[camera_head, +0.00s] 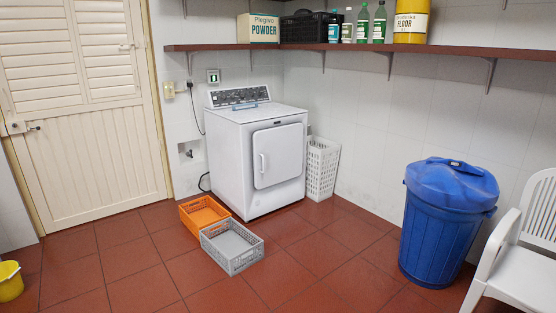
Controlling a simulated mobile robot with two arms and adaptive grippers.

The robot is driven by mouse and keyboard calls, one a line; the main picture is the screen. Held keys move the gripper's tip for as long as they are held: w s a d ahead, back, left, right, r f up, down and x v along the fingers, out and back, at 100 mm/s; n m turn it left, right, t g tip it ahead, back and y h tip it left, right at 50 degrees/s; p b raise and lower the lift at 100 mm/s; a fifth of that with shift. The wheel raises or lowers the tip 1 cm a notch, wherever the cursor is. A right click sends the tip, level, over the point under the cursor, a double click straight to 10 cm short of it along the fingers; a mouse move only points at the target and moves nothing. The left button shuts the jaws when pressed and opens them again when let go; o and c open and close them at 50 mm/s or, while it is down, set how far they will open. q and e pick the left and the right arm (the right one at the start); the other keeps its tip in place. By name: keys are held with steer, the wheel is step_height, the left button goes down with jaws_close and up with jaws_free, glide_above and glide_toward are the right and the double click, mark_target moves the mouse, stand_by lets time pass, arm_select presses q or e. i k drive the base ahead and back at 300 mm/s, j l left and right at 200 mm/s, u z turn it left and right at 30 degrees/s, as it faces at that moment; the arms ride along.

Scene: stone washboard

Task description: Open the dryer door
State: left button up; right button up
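The white dryer (254,159) stands against the back wall, left of the picture's middle, with its control panel on top at the rear. Its front faces toward the right and toward me. The dryer door (280,156) is a squarish white panel on that front and looks shut. A light upright handle (262,163) sits near the door's left edge. Neither of my grippers shows in the head view, so their place relative to the door cannot be seen.
An orange crate (203,213) and a grey crate (232,246) lie on the floor before the dryer's left side. A white basket (322,168) stands right of it. A blue bin (446,222) and white chair (525,250) are at right. Red floor (320,255) before the door is clear.

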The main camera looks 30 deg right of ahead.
mark_target(277, 151)
steer(key=i+l+z, duration=0.65)
steer(key=i, duration=0.2)
steer(key=i+l+z, duration=0.35)
steer(key=i, duration=0.85)
steer(key=i+j+z, duration=0.15)
steer(key=i+z, duration=0.15)
steer(key=i, duration=0.9)
